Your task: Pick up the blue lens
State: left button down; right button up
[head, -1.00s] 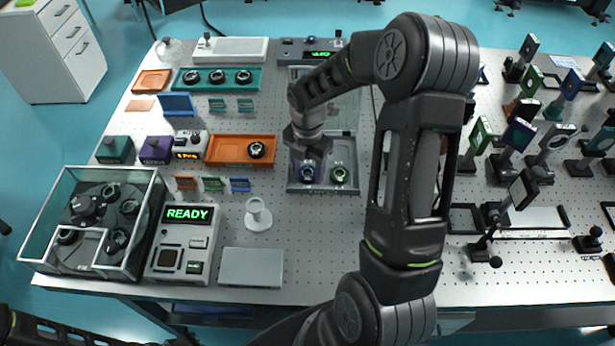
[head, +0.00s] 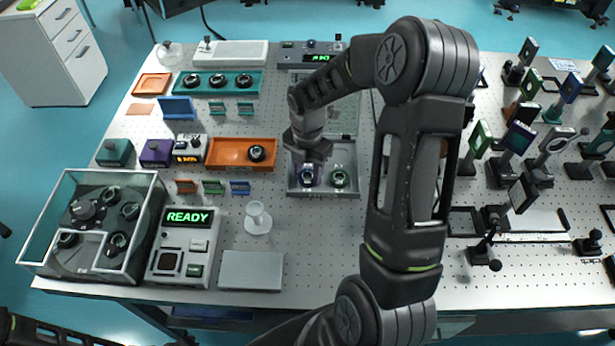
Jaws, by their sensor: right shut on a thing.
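The blue lens (head: 306,178), a small dark ring mount with a blue body, is at the left of the front part of a grey tray (head: 321,193). My right gripper (head: 307,167) reaches down over it from behind and is shut on it. The finger contact is small and partly hidden by the gripper body. I cannot tell whether the lens is clear of the tray floor. A green lens (head: 340,179) sits just to its right in the same tray. Only a dark part of my left arm shows at the bottom left; its gripper is out of view.
An orange tray (head: 228,152) with one lens is to the left. A white pedestal (head: 258,217), a READY device (head: 186,244) and a glass-walled box (head: 62,262) stand nearer. Mounted optics crowd the right side. Bare table lies in front of the grey tray.

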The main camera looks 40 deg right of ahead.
aim_at(308, 175)
jog(key=shift+c, duration=1.2)
jog(key=shift+r, duration=0.1)
jog(key=shift+r+p, duration=0.35)
jog(key=shift+p, duration=0.05)
notch_tip(308, 175, up, 3)
jog(key=shift+f+p, duration=0.2)
jog(key=shift+p, duration=0.8)
notch_tip(308, 175, up, 6)
jog(key=shift+r, duration=0.25)
jog(key=shift+f+b, duration=0.1)
jog(key=shift+b, duration=0.2)
